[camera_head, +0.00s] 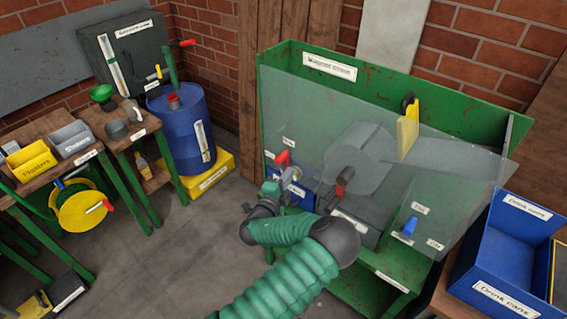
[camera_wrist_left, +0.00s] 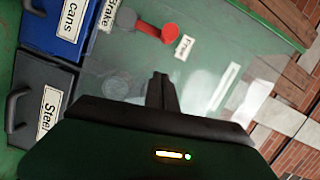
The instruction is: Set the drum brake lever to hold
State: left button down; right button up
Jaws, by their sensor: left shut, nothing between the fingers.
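The brake lever has a red handle (camera_head: 283,158) and sits at the left of the green machine's front. In the left wrist view its round red end (camera_wrist_left: 170,33) lies close to the "Free" label (camera_wrist_left: 184,46), and its arm runs from beside the "Brake" label (camera_wrist_left: 103,15). My left gripper (camera_head: 274,186) is just below the lever in the head view, and the two look apart in the wrist view. Its fingers (camera_wrist_left: 161,90) are shut and empty. The lever's pivot is partly hidden in the head view. My right gripper is not in view.
A clear panel (camera_head: 440,160) covers the machine's drum. A red-and-black handle (camera_head: 343,182) stands right of my gripper. A blue "cans" bin (camera_wrist_left: 62,20) and a dark "Steel" bin (camera_wrist_left: 40,105) are close by. Drink cans bin (camera_head: 500,240) stands right.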

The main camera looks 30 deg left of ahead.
pick_arm(q)
jog(key=w+a, duration=0.2)
jog(key=a, duration=0.1)
jog(key=w+a+p, duration=0.1)
jog(key=shift+w+a+f, duration=0.2)
jog(key=shift+w+f, duration=0.2)
jog(key=shift+r, duration=0.1)
